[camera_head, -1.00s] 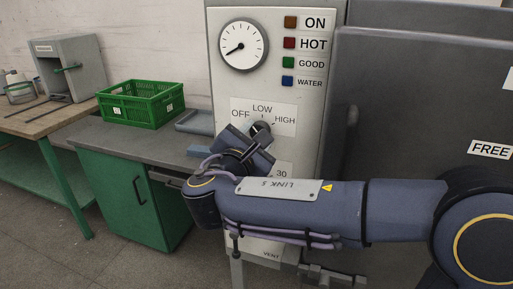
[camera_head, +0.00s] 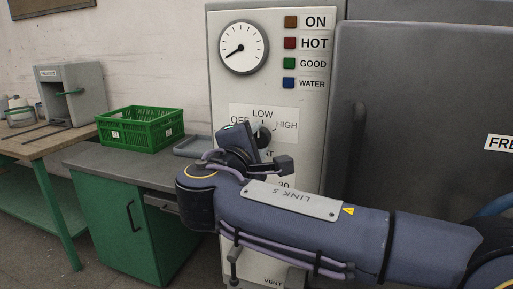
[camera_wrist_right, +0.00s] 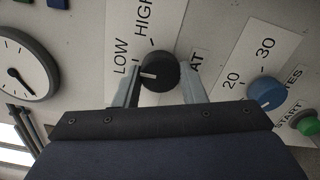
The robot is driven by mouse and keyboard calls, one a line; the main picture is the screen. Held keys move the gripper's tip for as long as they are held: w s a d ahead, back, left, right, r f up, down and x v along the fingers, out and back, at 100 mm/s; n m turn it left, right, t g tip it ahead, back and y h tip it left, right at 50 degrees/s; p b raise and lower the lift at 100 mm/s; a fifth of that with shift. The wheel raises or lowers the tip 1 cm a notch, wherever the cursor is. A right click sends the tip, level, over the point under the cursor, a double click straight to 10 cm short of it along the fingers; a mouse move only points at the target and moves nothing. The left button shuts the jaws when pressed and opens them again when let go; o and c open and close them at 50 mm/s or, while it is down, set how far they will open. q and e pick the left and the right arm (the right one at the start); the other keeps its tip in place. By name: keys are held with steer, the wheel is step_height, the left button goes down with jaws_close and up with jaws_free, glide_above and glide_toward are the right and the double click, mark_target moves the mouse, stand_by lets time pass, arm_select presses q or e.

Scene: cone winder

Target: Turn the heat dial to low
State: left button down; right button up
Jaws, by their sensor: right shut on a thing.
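The heat dial (camera_wrist_right: 159,72) is a round black knob with a white pointer line. My right gripper (camera_wrist_right: 161,88) has a finger on each side of it and is shut on it. In the wrist view the pointer faces left, roughly toward the LOW side of the label plate (camera_wrist_right: 120,82); its exact alignment is hard to tell. In the head view the dial (camera_head: 265,134) is partly hidden by my right gripper (camera_head: 264,148), under the OFF, LOW and HIGH lettering. My left gripper is out of view.
A blue knob (camera_wrist_right: 267,94) with 20 and 30 marks and a green START button (camera_wrist_right: 304,123) sit beside the dial. A round gauge (camera_head: 239,48) and coloured lamps are above. A green crate (camera_head: 140,129) stands on the bench at left.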

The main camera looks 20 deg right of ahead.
stand_by(0.5)
steer(key=o, duration=1)
steer(key=v, duration=0.7)
steer(key=shift+s+a, duration=0.25)
steer(key=shift+s, duration=0.1)
steer(key=shift+s+f, duration=0.1)
